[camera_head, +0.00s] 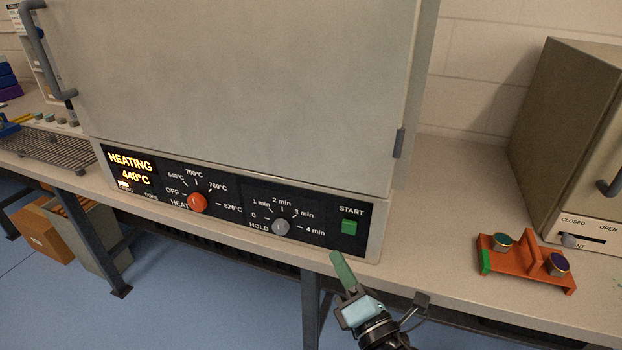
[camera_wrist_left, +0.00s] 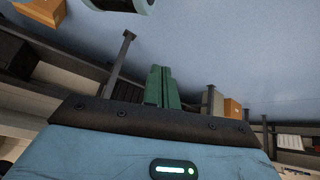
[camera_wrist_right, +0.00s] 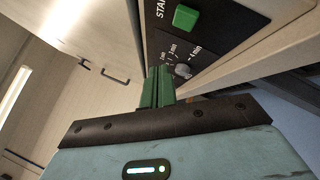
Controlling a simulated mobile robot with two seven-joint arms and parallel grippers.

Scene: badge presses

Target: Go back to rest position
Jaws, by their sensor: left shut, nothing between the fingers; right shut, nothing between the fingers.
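My right gripper (camera_head: 338,262) is shut and empty in front of the kiln's control panel, a little below the green START button (camera_head: 348,227). In the right wrist view its green fingers (camera_wrist_right: 157,88) are together, with the START button (camera_wrist_right: 185,17) and the grey HOLD knob (camera_wrist_right: 183,70) beyond. My left gripper (camera_wrist_left: 162,86) shows only in the left wrist view, shut and empty, with blue floor and table legs beyond it. The kiln (camera_head: 240,90) has its door closed. Its display (camera_head: 130,168) reads HEATING 440°C.
The bench edge (camera_head: 450,304) runs below the panel. An orange tray (camera_head: 515,271) with two small round pieces sits at the right, by a second oven (camera_head: 565,130). A wire rack (camera_head: 50,148) lies at the left. Cardboard boxes (camera_head: 45,230) stand on the floor.

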